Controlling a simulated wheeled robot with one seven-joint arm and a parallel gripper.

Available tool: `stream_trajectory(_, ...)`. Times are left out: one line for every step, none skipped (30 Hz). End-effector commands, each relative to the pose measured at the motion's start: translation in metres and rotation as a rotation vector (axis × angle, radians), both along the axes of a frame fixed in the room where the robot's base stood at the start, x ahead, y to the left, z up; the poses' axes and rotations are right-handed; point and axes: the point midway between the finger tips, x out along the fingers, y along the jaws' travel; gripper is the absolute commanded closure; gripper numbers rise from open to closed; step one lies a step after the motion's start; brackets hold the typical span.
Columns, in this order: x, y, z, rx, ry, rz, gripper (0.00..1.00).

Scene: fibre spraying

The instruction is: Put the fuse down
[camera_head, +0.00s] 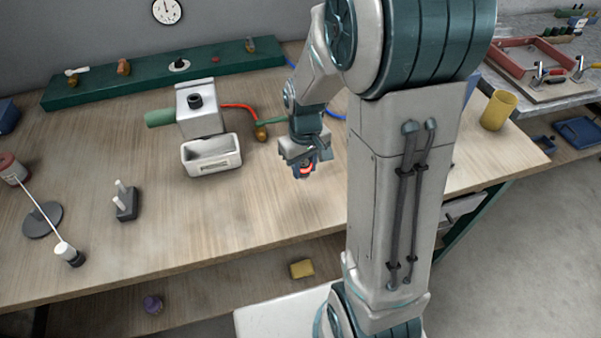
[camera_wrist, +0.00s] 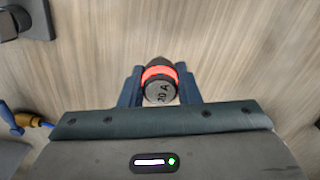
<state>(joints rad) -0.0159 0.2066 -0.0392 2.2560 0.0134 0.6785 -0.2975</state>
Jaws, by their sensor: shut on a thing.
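The fuse (camera_wrist: 160,84) is a short dark cylinder with a red-orange band and a grey end face with dark lettering, seen in the wrist view. My gripper (camera_wrist: 160,88) is shut on it, one finger on each side. In the head view my gripper (camera_head: 305,168) is over the wooden workbench, right of the white bin, with the red band of the fuse (camera_head: 306,170) showing between the fingers. The gripper hides much of the fuse there. I cannot tell whether the fuse touches the bench top.
The bench top (camera_head: 255,215) is clear in front of my gripper. A white machine (camera_head: 199,118) with a white bin (camera_head: 212,155) and red hose (camera_head: 240,106) stands to the left. A dark two-post holder (camera_head: 126,202) stands further left. A yellow cup (camera_head: 498,110) is at the right.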

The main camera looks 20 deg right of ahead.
Motion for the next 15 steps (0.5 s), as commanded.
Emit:
stream_trajectory(0.003, 0.004, -0.003, 0.0, 0.003, 0.002, 0.93)
stream_trajectory(0.004, 0.005, -0.004, 0.0, 0.003, 0.0, 0.93)
stream_trajectory(0.006, 0.006, -0.005, 0.0, 0.001, -0.002, 0.93)
stream_trajectory(0.007, 0.007, -0.006, 0.0, 0.0, -0.002, 0.93)
stream_trajectory(0.008, 0.007, -0.007, 0.0, 0.0, -0.003, 0.93)
stream_trajectory(0.008, 0.007, -0.009, 0.0, 0.001, -0.003, 0.93)
stream_trajectory(0.008, 0.007, -0.012, 0.0, 0.002, -0.003, 0.93)
stream_trajectory(0.007, 0.007, -0.015, 0.0, 0.004, -0.003, 0.93)
stream_trajectory(0.007, 0.007, -0.02, 0.0, 0.004, -0.003, 0.93)
stream_trajectory(0.007, 0.007, -0.025, 0.0, 0.006, -0.003, 0.93)
stream_trajectory(0.007, 0.007, -0.029, 0.0, 0.005, -0.003, 0.93)
stream_trajectory(0.007, 0.007, -0.034, 0.0, 0.005, -0.003, 0.93)
stream_trajectory(0.007, 0.007, -0.037, 0.0, 0.004, -0.002, 0.93)
stream_trajectory(0.007, 0.007, -0.04, 0.0, 0.004, -0.002, 0.93)
stream_trajectory(0.007, 0.007, -0.043, -0.001, 0.003, -0.002, 0.93)
